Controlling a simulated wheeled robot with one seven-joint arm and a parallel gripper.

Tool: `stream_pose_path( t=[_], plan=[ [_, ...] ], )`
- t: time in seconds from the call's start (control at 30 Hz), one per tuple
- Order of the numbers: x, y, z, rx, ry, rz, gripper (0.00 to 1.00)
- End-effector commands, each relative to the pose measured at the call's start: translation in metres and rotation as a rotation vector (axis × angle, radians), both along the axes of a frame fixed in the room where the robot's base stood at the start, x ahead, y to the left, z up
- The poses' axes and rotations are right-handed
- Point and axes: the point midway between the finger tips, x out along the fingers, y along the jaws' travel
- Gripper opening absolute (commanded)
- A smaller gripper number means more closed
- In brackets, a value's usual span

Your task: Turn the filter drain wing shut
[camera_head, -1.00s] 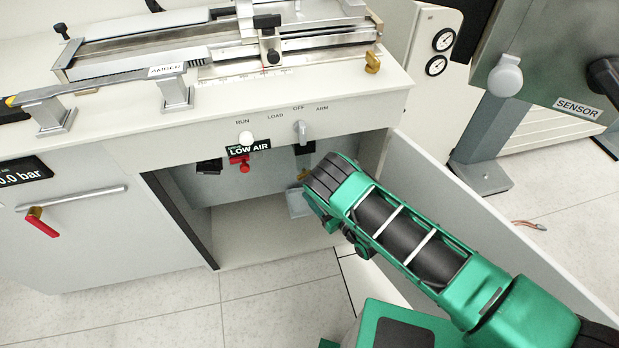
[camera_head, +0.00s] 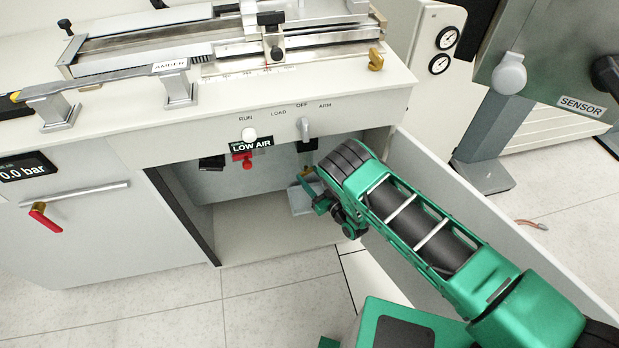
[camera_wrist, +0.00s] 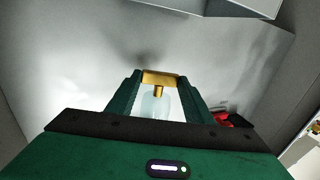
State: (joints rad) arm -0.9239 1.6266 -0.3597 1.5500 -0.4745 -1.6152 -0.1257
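The filter drain wing (camera_wrist: 160,78) is a small brass bar on a short stem. In the wrist view it lies between the tips of my gripper (camera_wrist: 160,82). Its ends meet both green fingers with no gap that I can see, so the gripper looks shut on it. A pale, translucent filter bowl (camera_wrist: 155,104) shows just below the wing, between the fingers. In the head view my gripper (camera_head: 312,190) reaches into the open cabinet bay under the bench, and my wrist partly hides the filter (camera_head: 300,200) there.
The bay's open door (camera_head: 450,190) stands to the right of my arm. A red knob (camera_head: 247,164) under the LOW AIR sign (camera_head: 251,146) and a grey selector lever (camera_head: 305,128) sit above the bay. A red-handled valve (camera_head: 45,218) is at the left.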

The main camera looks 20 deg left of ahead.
Motion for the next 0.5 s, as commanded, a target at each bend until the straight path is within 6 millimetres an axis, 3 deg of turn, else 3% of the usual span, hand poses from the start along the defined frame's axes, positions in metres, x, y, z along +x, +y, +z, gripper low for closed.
stream_pose_path(
  t=[0.5],
  plan=[
    [-0.0033,-0.0015,-0.0042,0.001,0.006,-0.098,0.24]
  ],
)
